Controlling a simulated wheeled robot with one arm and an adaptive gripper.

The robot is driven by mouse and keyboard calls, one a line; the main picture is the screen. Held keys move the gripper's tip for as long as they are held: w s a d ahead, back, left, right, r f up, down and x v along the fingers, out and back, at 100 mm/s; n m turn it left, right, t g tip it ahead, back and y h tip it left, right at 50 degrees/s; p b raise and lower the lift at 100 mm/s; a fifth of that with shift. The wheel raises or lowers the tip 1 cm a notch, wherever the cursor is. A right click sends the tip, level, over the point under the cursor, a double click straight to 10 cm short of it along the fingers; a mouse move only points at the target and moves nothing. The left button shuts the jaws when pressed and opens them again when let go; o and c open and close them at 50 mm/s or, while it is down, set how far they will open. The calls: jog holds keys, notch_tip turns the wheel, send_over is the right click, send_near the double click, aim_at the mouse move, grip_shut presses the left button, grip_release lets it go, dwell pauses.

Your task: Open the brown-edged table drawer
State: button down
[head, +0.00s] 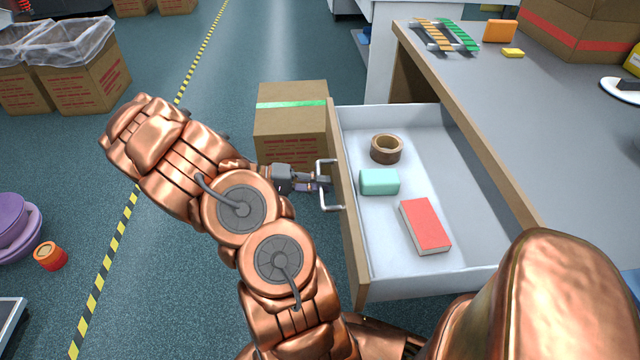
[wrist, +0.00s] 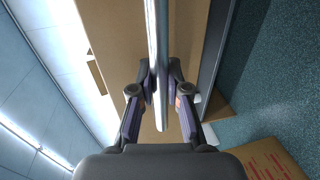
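The table drawer stands wide open in the head view, pulled out to the left of the table. Its tan-brown front panel (head: 351,225) carries a pale metal bracket handle (head: 331,208). My gripper (head: 322,184) is at the middle of this handle, in front of the panel. In the wrist view, the handle bar (wrist: 157,35) runs between the two fingers of my gripper (wrist: 163,85), which look closed on it. The exact contact is partly hidden by the fingers.
Inside the drawer lie a brown tape roll (head: 387,149), a mint-green block (head: 380,182) and a red book (head: 425,226). A cardboard box (head: 291,120) stands on the floor just behind my gripper. The grey tabletop (head: 520,120) is to the right.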

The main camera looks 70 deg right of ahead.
jog(key=c, duration=1.1)
grip_release()
jog(key=shift+c, duration=0.2)
jog(key=v, duration=1.2)
jog(key=s+a+r+n+t+y, duration=0.2)
jog(key=s+a+n+t, duration=0.15)
jog(key=a, duration=0.75)
jog(key=s+a+r+n+t+y, duration=0.25)
jog(key=a+n+t, duration=0.2)
jog(key=a, duration=0.65)
jog(key=s+a+r+n+t+y, duration=0.2)
jog(key=s+a+n+t+y, duration=0.15)
jog(key=a, duration=0.75)
notch_tip(320, 180, up, 22)
jog(key=s+p, duration=0.1)
jog(key=p, duration=1.9)
jog(key=shift+s+f+n+h+p, duration=0.15)
jog(key=shift+s+n+h+p, duration=0.15)
jog(key=shift+s+n, duration=0.15)
